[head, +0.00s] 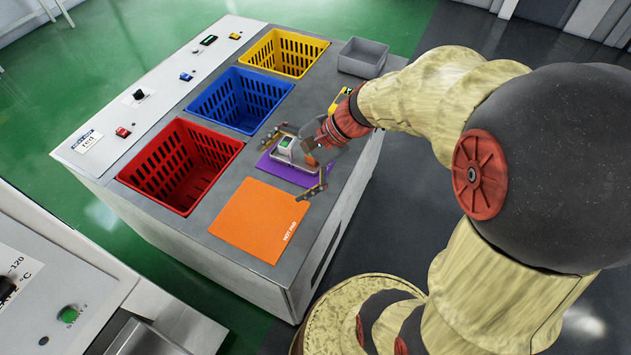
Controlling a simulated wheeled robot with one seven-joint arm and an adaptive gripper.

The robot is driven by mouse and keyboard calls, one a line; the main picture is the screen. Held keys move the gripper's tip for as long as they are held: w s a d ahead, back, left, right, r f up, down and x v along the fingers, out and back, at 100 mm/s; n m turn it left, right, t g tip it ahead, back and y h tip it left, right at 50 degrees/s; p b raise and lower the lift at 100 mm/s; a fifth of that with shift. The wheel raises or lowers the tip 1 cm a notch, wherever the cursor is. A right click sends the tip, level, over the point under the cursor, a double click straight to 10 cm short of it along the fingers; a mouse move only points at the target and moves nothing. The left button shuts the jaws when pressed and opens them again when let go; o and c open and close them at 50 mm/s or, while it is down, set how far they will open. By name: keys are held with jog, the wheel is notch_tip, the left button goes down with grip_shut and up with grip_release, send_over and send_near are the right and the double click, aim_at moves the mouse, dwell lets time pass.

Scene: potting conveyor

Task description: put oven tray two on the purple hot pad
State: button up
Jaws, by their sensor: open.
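The purple hot pad (267,168) lies flat on the grey worktop, behind the orange pad. A small grey oven tray (291,160) appears to rest on it, partly covered by my gripper. A small pale part with a green face shows at the tray; its marking is too small to read, so I cannot confirm the tray's number. My gripper (281,173) is open above the pad, with one finger on the far side of the tray and one on the near right side. Whether the fingers touch the tray is not clear.
An orange hot pad (259,218) lies bare in front. Red (180,165), blue (239,101) and yellow (284,53) baskets are set along the left of the worktop. A grey bin (362,58) stands at the back right. A control strip with buttons runs along the left edge.

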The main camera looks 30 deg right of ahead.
jog(key=s+d+r+n+t+h, duration=0.1)
jog(key=s+r+n+h, duration=0.6)
jog(key=s+r+n, duration=0.3)
jog(key=shift+s+d+n+t, duration=0.15)
jog(key=shift+s+n+t, duration=0.25)
jog(key=shift+s+n, duration=1.5)
jog(key=shift+w+n, duration=0.3)
jog(key=shift+c, duration=0.3)
